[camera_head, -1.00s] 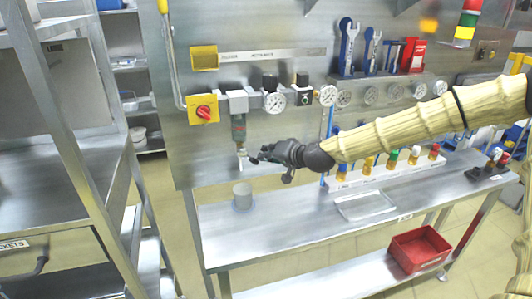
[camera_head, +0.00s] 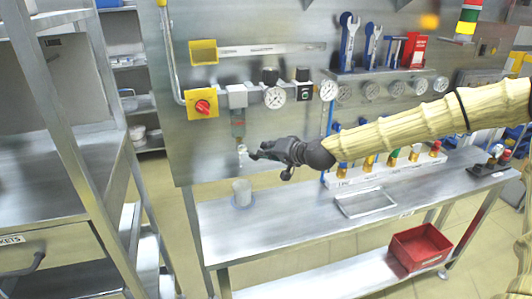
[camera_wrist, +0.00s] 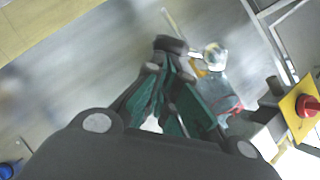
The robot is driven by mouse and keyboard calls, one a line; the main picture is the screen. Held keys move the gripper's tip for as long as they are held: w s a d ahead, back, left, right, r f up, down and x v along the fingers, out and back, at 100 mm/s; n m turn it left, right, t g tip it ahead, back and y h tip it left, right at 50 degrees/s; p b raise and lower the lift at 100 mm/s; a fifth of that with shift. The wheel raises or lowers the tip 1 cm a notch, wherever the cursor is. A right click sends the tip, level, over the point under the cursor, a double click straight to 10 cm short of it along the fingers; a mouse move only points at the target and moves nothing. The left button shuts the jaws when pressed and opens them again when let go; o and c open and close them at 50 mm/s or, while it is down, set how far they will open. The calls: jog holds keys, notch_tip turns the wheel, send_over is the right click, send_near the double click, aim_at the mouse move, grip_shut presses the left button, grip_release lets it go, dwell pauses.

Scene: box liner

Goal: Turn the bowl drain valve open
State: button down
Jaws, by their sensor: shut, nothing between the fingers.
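The filter unit with its grey-green bowl (camera_head: 238,122) hangs on the steel panel. Its drain valve (camera_head: 241,150) is a small pale piece at the bottom of the bowl. My gripper (camera_head: 256,151) is shut and empty, its fingertips just right of the drain valve at about its height. In the wrist view my gripper (camera_wrist: 174,62) has its fingers together. A brass-coloured bit (camera_wrist: 200,71) and a clear round end (camera_wrist: 214,57) show right beside the fingertips. I cannot tell whether the fingers touch the valve, nor the valve's position.
A red knob on a yellow plate (camera_head: 202,106) is left of the bowl, and a gauge (camera_head: 275,97) is right. A grey cup (camera_head: 242,192) stands on the bench below. Colored fittings (camera_head: 392,158) stand in a row behind my arm.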

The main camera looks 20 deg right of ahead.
jog(key=shift+a+f+m+y+b, duration=0.1)
jog(key=shift+f+m+y+b, duration=0.4)
jog(key=shift+b, duration=1.6)
jog(key=f+m+y+b, duration=0.1)
jog(key=b, duration=0.5)
jog(key=a+f+m+t+b, duration=0.1)
jog(key=b, duration=0.5)
jog(key=f+m+t+y+b, duration=0.1)
jog(key=b, duration=0.5)
jog(key=shift+a+f+m+y, duration=0.2)
jog(key=shift+a+m+y, duration=0.1)
jog(key=shift+a+m, duration=0.1)
jog(key=shift+a+f+b, duration=0.1)
jog(key=shift+a+b, duration=0.3)
jog(key=shift+b, duration=0.75)
